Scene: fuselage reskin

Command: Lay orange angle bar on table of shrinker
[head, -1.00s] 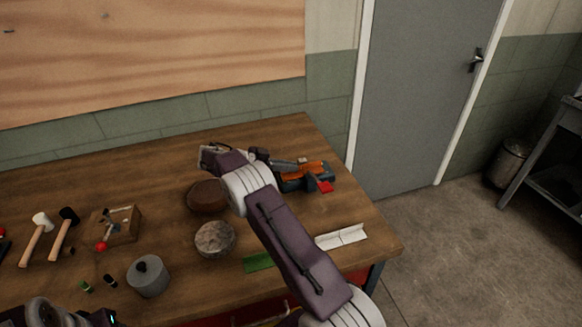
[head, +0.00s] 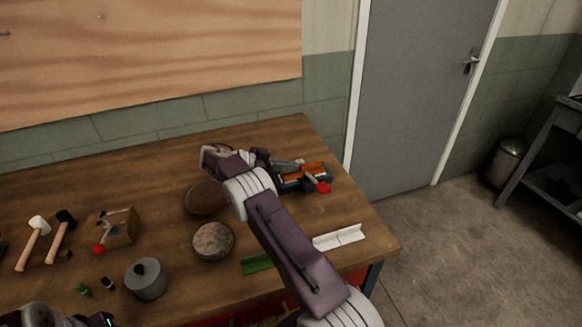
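The orange angle bar (head: 309,170) shows as a short orange strip at the dark shrinker (head: 290,184), which has a red part at its right end. The bar appears to lie along the top of the shrinker, but I cannot tell whether it rests fully there. My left gripper (head: 104,320) is only partly in view at the bottom left edge, away from the bar.
My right arm crosses above the table's right half.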

